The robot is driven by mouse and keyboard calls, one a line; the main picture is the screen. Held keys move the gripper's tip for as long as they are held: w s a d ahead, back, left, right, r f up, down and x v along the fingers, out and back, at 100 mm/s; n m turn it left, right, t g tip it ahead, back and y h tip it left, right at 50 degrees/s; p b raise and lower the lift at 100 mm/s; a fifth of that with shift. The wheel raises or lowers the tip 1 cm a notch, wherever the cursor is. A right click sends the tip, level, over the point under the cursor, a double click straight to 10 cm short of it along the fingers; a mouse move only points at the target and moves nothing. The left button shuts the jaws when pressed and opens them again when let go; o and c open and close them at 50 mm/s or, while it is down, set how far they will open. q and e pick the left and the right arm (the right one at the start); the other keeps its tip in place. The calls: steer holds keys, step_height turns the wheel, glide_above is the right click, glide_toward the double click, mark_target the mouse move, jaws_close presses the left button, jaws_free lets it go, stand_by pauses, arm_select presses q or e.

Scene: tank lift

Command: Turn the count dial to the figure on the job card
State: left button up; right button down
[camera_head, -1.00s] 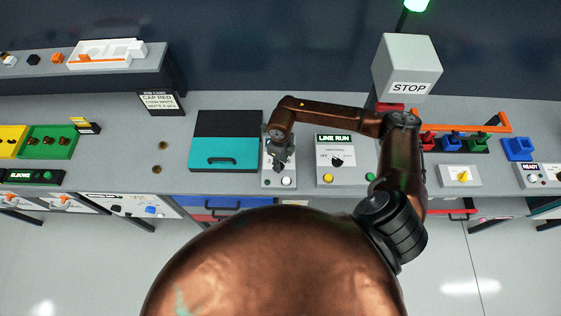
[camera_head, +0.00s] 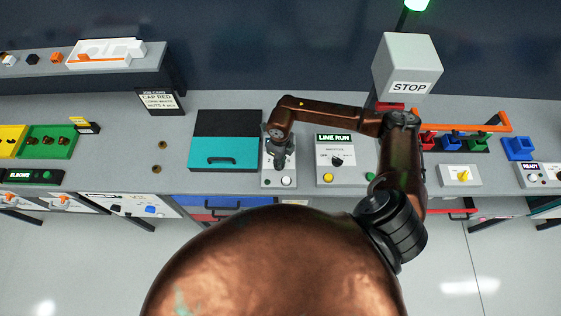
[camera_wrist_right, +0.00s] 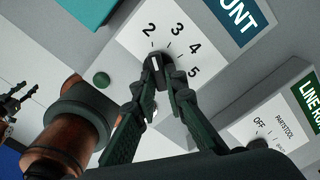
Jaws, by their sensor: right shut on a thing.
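The count dial (camera_wrist_right: 157,66) is a dark knob on a pale panel with the figures 2, 3, 4 and 5 around it, under a blue sign ending in "UNT". My right gripper (camera_wrist_right: 159,78) is shut on the dial, a finger on each side. A white mark shows on the knob; which figure it points at is unclear. In the head view my right gripper (camera_head: 281,160) covers the dial on its panel (camera_head: 269,181). The job card (camera_head: 160,101) is a black sign at the back; its bottom line seems to read 4. Dark fingers at the wrist view's left edge look like my left gripper (camera_wrist_right: 14,105).
The line run panel (camera_head: 334,174) with a small black knob stands just right of the dial panel. A teal-fronted box (camera_head: 226,158) stands close on the left. A grey STOP box (camera_head: 407,65) is behind my right arm.

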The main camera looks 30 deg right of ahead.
steer(key=m+b, duration=0.1)
steer(key=m, duration=0.2)
steer(key=shift+a+f+m+b, duration=0.1)
steer(key=shift+m+b, duration=0.2)
steer(key=shift+m, duration=0.1)
steer(key=m+b, duration=0.1)
steer(key=m, duration=0.3)
steer(key=shift+a+m, duration=0.1)
steer(key=shift+m, duration=0.2)
steer(key=m, duration=0.3)
steer(key=shift+w+a+m+b, duration=0.1)
steer(key=shift+m+b, duration=0.2)
steer(key=shift+b, duration=0.05)
steer(key=shift+m, duration=1.9)
steer(key=c, duration=2)
jaws_free()
steer(key=shift+o, duration=0.2)
